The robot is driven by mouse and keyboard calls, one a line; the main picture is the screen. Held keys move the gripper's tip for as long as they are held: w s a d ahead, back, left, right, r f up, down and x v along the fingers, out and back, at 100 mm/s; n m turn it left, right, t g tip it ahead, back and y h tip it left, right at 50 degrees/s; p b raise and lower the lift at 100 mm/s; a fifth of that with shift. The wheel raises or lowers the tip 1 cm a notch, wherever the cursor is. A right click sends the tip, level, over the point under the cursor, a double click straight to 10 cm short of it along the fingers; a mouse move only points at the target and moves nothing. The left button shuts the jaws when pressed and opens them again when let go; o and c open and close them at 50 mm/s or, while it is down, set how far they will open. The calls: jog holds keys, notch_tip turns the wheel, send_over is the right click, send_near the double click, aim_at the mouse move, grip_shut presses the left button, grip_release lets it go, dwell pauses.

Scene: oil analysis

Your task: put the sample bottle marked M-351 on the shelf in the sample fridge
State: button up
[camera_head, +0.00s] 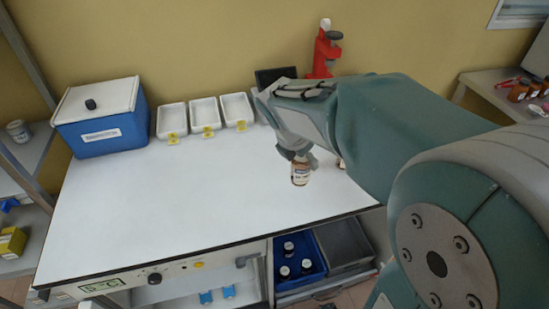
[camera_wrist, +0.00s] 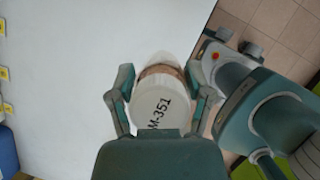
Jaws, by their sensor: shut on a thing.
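My gripper (camera_head: 297,155) is shut on the sample bottle (camera_head: 300,175), a brown bottle with a white label, held over the right part of the white bench. In the wrist view, the bottle's white top (camera_wrist: 155,105) reads M-351 and sits between the two fingers of my gripper (camera_wrist: 160,75). Whether the bottle touches the bench is unclear. Below the bench is an open white compartment (camera_head: 170,293) with blue items inside; its front panel has a green display (camera_head: 102,286) and a knob. I cannot tell for sure that this is the sample fridge.
A blue box (camera_head: 100,135) with a white lid and several white trays (camera_head: 205,112) stand along the back. A red device (camera_head: 323,55) stands behind my arm. The bench's middle is clear.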

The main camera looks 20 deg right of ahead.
jog(key=w+f, duration=0.3)
jog(key=w+a+f, duration=0.1)
jog(key=w+f, duration=0.2)
jog(key=f, duration=0.1)
jog(key=w+f, duration=0.3)
jog(key=f, duration=0.1)
jog(key=shift+w+a, duration=0.2)
jog(key=shift+w, duration=0.2)
jog(key=shift+f, duration=0.1)
jog(key=o, duration=1.2)
